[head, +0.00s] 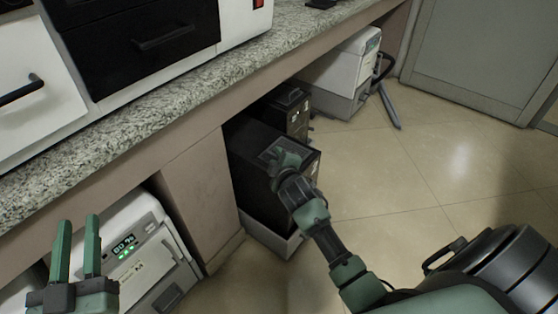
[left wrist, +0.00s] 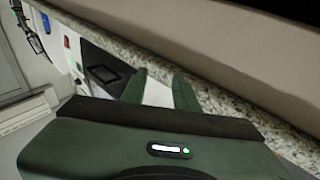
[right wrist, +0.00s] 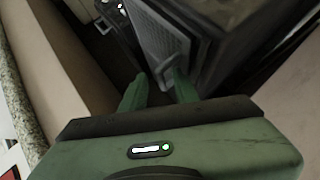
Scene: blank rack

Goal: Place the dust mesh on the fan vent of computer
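The computer is a black tower (head: 258,182) standing under the counter; its dark case also shows in the right wrist view (right wrist: 225,20). A grey dust mesh (right wrist: 158,38) with a small raised handle lies on or against the tower's top face. In the head view the mesh (head: 284,147) is partly hidden by my right gripper. The vent beneath is not visible. My right gripper (right wrist: 160,82) is open, its fingers apart beside the mesh handle; I cannot tell whether they touch it. My left gripper (head: 78,222) is open and empty, at the lower left in front of the counter.
The granite counter (head: 130,132) overhangs the tower. A second dark unit (head: 290,107) stands behind it, and a white machine (head: 346,75) farther back. A white device with a green display (head: 135,250) sits at lower left. The tiled floor (head: 400,165) at right is clear.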

